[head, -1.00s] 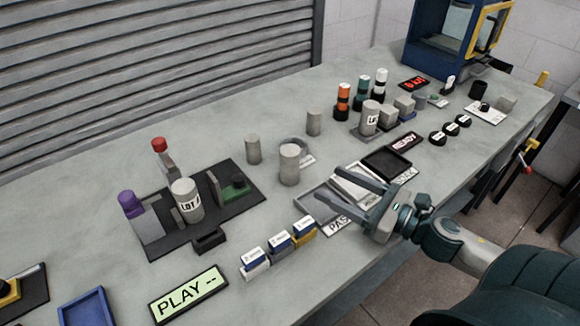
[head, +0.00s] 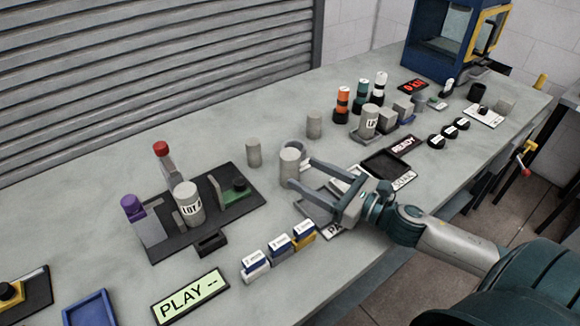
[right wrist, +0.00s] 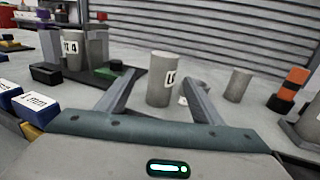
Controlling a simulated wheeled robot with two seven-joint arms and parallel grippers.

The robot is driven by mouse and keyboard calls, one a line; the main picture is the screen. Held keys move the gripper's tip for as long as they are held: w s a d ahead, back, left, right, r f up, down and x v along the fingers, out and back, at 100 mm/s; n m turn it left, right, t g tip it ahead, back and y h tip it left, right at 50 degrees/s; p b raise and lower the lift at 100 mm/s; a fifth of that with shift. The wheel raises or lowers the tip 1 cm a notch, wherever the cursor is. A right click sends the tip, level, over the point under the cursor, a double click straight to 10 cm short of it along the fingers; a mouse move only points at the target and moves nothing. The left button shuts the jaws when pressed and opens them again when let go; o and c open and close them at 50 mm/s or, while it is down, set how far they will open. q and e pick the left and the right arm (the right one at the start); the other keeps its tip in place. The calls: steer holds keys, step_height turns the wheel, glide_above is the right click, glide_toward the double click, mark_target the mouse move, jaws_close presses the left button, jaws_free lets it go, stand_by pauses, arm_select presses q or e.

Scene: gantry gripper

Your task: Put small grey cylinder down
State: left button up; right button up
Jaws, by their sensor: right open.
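A labelled grey cylinder (head: 290,165) stands upright on the bench. My right gripper (head: 297,175) is open, with its fingertips close to this cylinder. In the right wrist view the cylinder (right wrist: 160,80) appears between the two open fingers, with a gap on each side; I cannot tell whether either finger touches it. Two smaller plain grey cylinders stand behind it, one to the left (head: 253,152) and one to the right (head: 314,125). My left gripper is not in view.
A dark fixture plate (head: 235,205) with a labelled cylinder (head: 188,204) lies to the left. Trays (head: 385,163) lie to the right. Orange, teal and white bottles (head: 343,104) stand behind. Bench behind the cylinders is clear.

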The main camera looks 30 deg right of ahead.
mark_target(297, 169)
steer(key=x, duration=0.3)
steer(key=shift+r+p, duration=0.1)
steer(key=shift+p, duration=0.2)
steer(key=shift+w+a, duration=0.1)
steer(key=shift+w, duration=0.2)
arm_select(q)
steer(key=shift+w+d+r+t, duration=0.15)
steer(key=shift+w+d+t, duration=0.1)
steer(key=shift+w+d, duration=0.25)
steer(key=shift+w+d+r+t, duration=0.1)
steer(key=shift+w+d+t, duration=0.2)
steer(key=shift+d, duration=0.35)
arm_select(e)
steer(key=shift+w+a, duration=0.3)
steer(key=shift+w, duration=0.35)
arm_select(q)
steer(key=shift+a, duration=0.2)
